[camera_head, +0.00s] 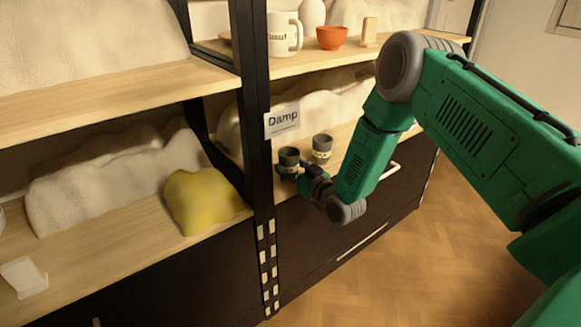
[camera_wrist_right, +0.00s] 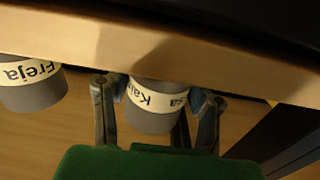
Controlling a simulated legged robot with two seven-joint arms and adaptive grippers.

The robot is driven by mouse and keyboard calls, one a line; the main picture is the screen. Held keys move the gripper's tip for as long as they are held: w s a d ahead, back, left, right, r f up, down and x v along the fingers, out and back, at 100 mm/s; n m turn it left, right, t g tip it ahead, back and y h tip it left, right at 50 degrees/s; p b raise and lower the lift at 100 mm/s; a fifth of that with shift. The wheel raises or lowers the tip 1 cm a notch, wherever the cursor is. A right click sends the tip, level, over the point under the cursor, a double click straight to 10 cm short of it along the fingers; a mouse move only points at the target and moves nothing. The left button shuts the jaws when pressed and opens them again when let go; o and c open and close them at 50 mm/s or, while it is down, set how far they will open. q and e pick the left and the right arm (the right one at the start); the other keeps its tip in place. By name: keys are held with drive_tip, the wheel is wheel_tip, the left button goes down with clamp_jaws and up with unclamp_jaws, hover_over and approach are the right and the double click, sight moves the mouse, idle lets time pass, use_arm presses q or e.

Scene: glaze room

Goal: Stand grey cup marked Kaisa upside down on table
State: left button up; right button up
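The grey cup marked Kaisa (camera_wrist_right: 154,112) is between the fingers of my right gripper (camera_wrist_right: 158,98) in the right wrist view, with a pad against each side. Its label reads upside down in that picture. In the head view this cup (camera_head: 289,158) is upright, dark opening upward, at the shelf's front edge, with my right gripper (camera_head: 297,177) at it. I cannot tell whether it still rests on the shelf. My left gripper is not in view. No table shows.
A similar grey cup marked Freja (camera_wrist_right: 30,88) stands close by, also seen in the head view (camera_head: 322,147). A "Damp" sign (camera_head: 283,122) hangs on the dark post. Above are a white mug (camera_head: 284,36) and an orange bowl (camera_head: 332,38). A yellow lump (camera_head: 203,200) lies left.

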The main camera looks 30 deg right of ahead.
drive_tip(key=shift+r, duration=0.1)
drive_tip(key=shift+d+r+p, duration=0.2)
drive_tip(key=shift+r+p, duration=0.45)
drive_tip(key=shift+p, duration=0.05)
drive_tip(key=shift+r+p, duration=0.45)
drive_tip(key=shift+r, duration=0.1)
drive_tip(key=s+d+p, duration=0.1)
drive_tip(key=s+p, duration=0.4)
drive_tip(key=s, duration=0.9)
drive_tip(key=shift+p, duration=0.3)
